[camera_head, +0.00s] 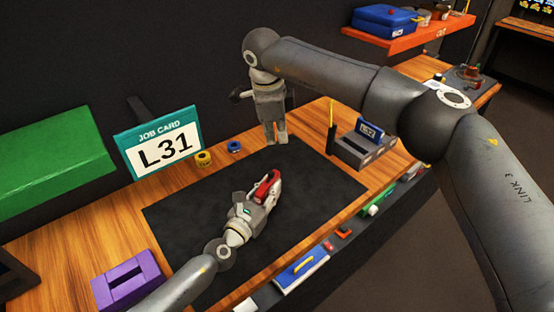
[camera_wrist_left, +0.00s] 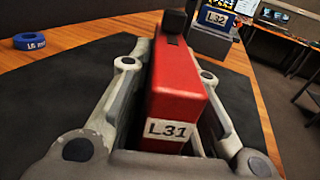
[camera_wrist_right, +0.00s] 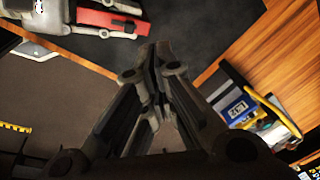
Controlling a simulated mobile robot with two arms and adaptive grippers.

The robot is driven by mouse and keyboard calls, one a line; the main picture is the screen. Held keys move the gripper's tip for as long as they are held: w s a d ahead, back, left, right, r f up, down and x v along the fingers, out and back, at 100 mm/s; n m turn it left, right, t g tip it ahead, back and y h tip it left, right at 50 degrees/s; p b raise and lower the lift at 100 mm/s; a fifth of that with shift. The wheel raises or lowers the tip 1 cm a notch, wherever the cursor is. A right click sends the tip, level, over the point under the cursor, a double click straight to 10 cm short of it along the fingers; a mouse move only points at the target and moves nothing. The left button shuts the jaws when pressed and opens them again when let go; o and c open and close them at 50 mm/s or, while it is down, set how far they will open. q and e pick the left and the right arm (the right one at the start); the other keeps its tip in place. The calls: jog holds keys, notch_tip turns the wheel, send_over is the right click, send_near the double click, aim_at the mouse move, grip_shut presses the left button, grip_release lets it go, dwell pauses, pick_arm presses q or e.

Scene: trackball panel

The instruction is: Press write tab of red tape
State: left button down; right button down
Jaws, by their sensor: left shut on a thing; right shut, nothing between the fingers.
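The red tape (camera_head: 267,186), a box-like cartridge, is held over the dark mat by my left gripper (camera_head: 266,193). In the left wrist view the red tape (camera_wrist_left: 180,85) sits between both fingers, with a white L31 label facing the camera. A small dark block (camera_wrist_left: 174,21) shows at its far end; I cannot tell whether it is the write tab. My right gripper (camera_head: 276,140) points down at the mat's back edge, apart from the tape, shut and empty. The right wrist view shows its closed fingertips (camera_wrist_right: 155,55) and the red tape (camera_wrist_right: 105,19) at upper left.
A job card (camera_head: 161,147) reads L31. A yellow roll (camera_head: 203,159) and a blue roll (camera_head: 234,147) stand behind the mat (camera_head: 185,215). A grey holder (camera_head: 362,152) with a blue L32 piece (camera_head: 369,131) is at right. A purple slotted box (camera_head: 128,279) is front left.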

aim_at(271, 174)
jog(key=n, duration=0.4)
jog(key=w+n+t, duration=0.1)
jog(key=n, duration=0.7)
jog(key=shift+w+d+r+h, duration=0.15)
jog(key=shift+d+r+h, duration=0.15)
jog(key=shift+h, duration=0.1)
jog(key=shift+s+a+f, duration=0.1)
jog(key=shift+s+f, duration=0.1)
jog(key=shift+f, duration=2.2)
jog(key=shift+s+a+f, duration=0.1)
jog(key=shift+s+f, duration=0.05)
jog(key=shift+f, duration=2.2)
